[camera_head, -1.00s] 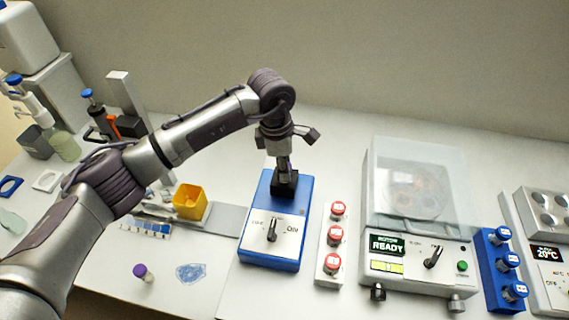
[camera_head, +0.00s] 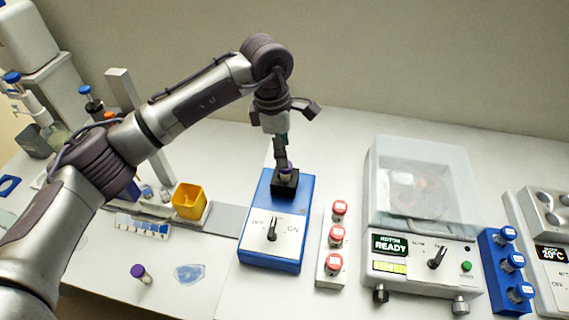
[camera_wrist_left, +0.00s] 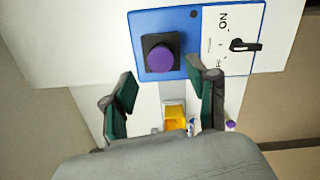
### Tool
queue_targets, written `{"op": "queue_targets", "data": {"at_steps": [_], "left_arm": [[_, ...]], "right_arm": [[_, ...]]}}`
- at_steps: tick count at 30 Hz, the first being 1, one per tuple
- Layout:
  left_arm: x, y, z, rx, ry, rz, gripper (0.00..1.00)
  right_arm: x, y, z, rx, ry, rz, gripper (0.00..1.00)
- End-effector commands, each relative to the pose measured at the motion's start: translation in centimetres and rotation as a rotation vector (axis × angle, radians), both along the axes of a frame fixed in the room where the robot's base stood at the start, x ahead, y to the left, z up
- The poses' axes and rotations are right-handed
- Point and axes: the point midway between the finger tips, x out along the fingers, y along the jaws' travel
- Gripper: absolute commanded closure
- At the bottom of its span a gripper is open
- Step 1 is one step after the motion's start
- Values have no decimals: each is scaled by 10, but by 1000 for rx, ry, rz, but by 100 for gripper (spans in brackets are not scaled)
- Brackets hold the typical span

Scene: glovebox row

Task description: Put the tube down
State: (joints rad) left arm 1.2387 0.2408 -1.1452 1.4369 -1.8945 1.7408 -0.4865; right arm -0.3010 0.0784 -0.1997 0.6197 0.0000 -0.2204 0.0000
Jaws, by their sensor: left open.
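A tube (camera_head: 286,169) with a purple cap sits in the black cup (camera_head: 286,186) on top of the blue mixer (camera_head: 262,255). In the left wrist view its purple cap (camera_wrist_left: 160,59) is seen from above, inside the black cup; its body is hidden. My left gripper (camera_head: 282,148) is just above the tube. In the left wrist view the two green-padded fingers (camera_wrist_left: 161,78) are apart, with clear space between them and nothing held. A second purple-capped tube (camera_head: 140,273) stands on the bench at the lower left. My right gripper is not in view.
A yellow container (camera_head: 190,201) stands left of the mixer. A white rack of red-capped tubes (camera_head: 334,255) and a lidded centrifuge (camera_head: 420,190) stand to the right. A blue rack (camera_head: 502,275) is further right. Bare bench lies left of the mixer's front.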

Motion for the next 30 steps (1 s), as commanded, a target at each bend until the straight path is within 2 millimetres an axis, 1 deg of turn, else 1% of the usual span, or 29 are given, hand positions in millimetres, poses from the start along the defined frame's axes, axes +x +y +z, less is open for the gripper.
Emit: {"op": "queue_targets", "data": {"at_steps": [1,6,9,12,16,30], "left_arm": [[1,2,9,-1,-6,-1,41],[1,6,42,1,-4,1,41],[0,7,54,0,-2,1,41],[0,8,62,0,0,0,41],[0,8,65,0,1,0,41],[0,8,65,0,1,0,41]], "right_arm": [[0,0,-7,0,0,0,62],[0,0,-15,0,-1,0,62],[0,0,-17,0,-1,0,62],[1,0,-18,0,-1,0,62],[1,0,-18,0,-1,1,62],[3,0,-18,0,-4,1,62]]}}
